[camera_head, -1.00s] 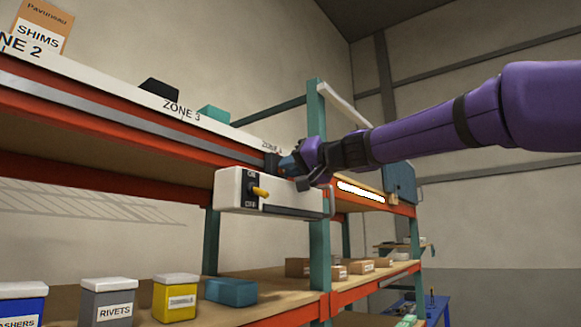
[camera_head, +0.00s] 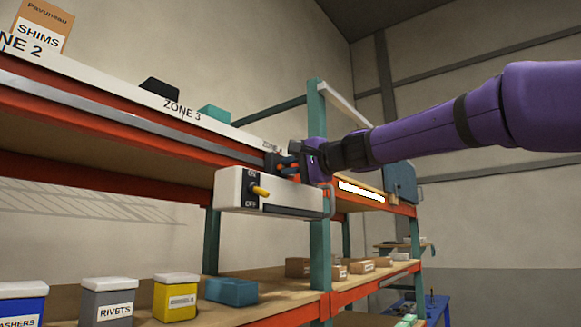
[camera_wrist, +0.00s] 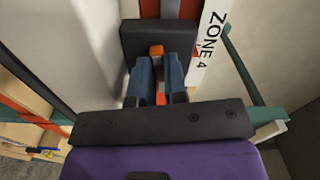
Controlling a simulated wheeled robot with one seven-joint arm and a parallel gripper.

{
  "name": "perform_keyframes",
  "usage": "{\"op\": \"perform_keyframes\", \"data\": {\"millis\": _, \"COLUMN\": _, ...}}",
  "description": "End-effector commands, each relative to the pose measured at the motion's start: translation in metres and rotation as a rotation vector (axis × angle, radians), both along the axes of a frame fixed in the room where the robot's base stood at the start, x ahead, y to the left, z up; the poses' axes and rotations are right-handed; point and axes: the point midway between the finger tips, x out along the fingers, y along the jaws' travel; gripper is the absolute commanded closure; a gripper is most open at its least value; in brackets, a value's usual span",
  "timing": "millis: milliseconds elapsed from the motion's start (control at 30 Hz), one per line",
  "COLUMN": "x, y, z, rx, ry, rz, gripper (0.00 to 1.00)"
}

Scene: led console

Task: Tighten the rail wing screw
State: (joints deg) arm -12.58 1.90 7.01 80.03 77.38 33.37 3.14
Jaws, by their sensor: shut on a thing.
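The rail wing screw (camera_wrist: 156,49) is orange and shows in the wrist view between my two blue fingers, in front of a black clamp block (camera_wrist: 132,40). My gripper (camera_wrist: 156,62) is shut on it; the fingers hide part of it. In the head view, my gripper (camera_head: 282,164) is at the rail, just above the right part of a white console box (camera_head: 290,197). The box has a yellow lever (camera_head: 260,191) on a black ON/OFF plate. The screw's contact with the block is too small to judge.
A grey rail (camera_head: 110,107) runs along the orange shelf beam. A green upright (camera_head: 318,240) stands just right of the box, with a lit white strip (camera_head: 361,190) beyond it. Bins, including a yellow one (camera_head: 175,297), stand on the lower shelf.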

Motion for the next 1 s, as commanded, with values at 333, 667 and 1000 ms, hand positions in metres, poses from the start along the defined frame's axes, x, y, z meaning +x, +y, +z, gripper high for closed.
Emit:
{"op": "perform_keyframes", "data": {"millis": 333, "x": 0.0006, "y": -0.0007, "z": -0.0018, "rx": 0.105, "ry": 0.139, "rz": -0.001, "gripper": 1.00}}
{"op": "perform_keyframes", "data": {"millis": 667, "x": 0.0007, "y": -0.0007, "z": -0.0023, "rx": 0.132, "ry": 0.175, "rz": -0.001, "gripper": 1.00}}
{"op": "perform_keyframes", "data": {"millis": 1000, "x": 0.0008, "y": -0.0006, "z": -0.0026, "rx": 0.131, "ry": 0.176, "rz": -0.001, "gripper": 0.80}}
